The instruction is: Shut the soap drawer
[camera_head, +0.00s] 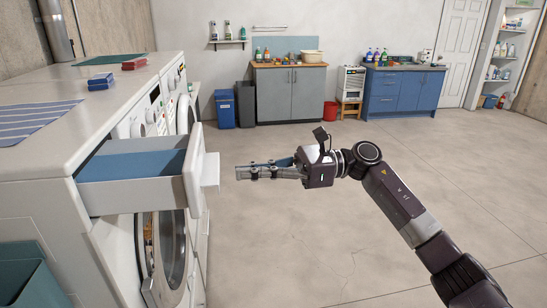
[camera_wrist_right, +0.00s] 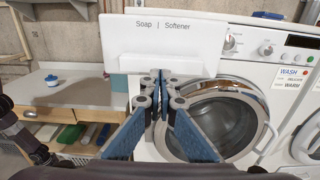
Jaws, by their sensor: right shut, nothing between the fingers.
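The soap drawer (camera_head: 135,178) is pulled out of the front washing machine in the head view, with a white front and a blue inside. Its white front, lettered "Soap | Softener", shows in the right wrist view (camera_wrist_right: 165,38). My right gripper (camera_head: 238,173) is shut and empty, pointing left at the drawer front with a small gap in the head view. In the wrist view its fingertips (camera_wrist_right: 161,78) overlap the lower part of the drawer front; I cannot tell whether they touch. The washing machine's round door (camera_wrist_right: 215,115) is below. My left gripper is not in view.
A blue bin (camera_head: 225,108), a grey cabinet (camera_head: 289,92) and a blue cabinet (camera_head: 403,92) stand along the back wall. The floor (camera_head: 300,240) around my right arm is clear.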

